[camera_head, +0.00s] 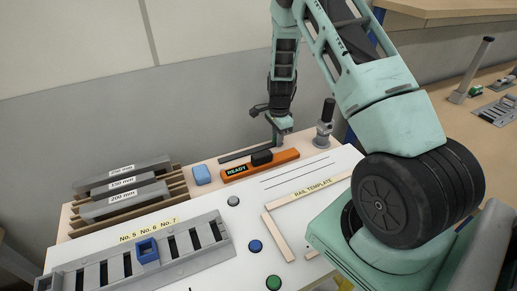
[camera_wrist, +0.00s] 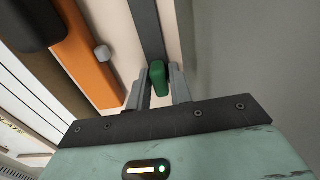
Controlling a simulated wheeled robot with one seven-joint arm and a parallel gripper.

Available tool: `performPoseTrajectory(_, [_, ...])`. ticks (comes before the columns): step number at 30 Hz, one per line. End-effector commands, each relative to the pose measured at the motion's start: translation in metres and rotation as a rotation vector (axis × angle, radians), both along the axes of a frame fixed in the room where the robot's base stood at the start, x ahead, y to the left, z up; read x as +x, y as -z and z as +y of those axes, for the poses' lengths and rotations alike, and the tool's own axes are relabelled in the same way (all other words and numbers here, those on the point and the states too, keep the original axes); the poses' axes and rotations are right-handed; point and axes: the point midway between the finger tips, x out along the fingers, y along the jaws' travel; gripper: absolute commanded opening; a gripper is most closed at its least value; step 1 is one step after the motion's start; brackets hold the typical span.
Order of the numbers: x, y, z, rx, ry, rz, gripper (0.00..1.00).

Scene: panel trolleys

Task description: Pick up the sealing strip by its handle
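The sealing strip (camera_wrist: 147,28) is a long dark strip with a green handle (camera_wrist: 157,78) at its near end in the wrist view. In the head view the dark strip (camera_head: 236,155) lies at the back edge of the bench, behind the orange unit, and its handle is hidden by my gripper. My gripper (camera_head: 277,141) points down at the strip's right end. In the wrist view my gripper (camera_wrist: 159,80) has a finger on each side of the green handle. The fingers look open, with a narrow gap beside the handle; contact is not clear.
The orange unit (camera_head: 283,157) marked READY, with a black block on top, lies close in front. A grey upright post (camera_head: 325,125) stands to the right. A blue block (camera_head: 202,175) and a rack of grey bars (camera_head: 125,200) are left. A white panel (camera_head: 195,222) lies in front.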

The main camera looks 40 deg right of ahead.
Motion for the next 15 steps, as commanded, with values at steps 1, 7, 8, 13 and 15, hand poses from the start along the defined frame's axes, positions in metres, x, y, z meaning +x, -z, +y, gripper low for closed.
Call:
performPoseTrajectory(1, [0.000,0.000,0.000,0.000,0.000,0.000,0.00])
performPoseTrajectory(7, [0.000,-0.009,0.000,0.000,0.000,-0.001,0.00])
performPoseTrajectory(8, [0.000,-0.011,0.000,0.000,0.000,-0.001,0.00])
performPoseTrajectory(13, [0.000,-0.023,0.000,-0.001,0.000,-0.001,0.00])
performPoseTrajectory(15, [0.000,-0.027,0.000,0.000,0.000,-0.001,0.00])
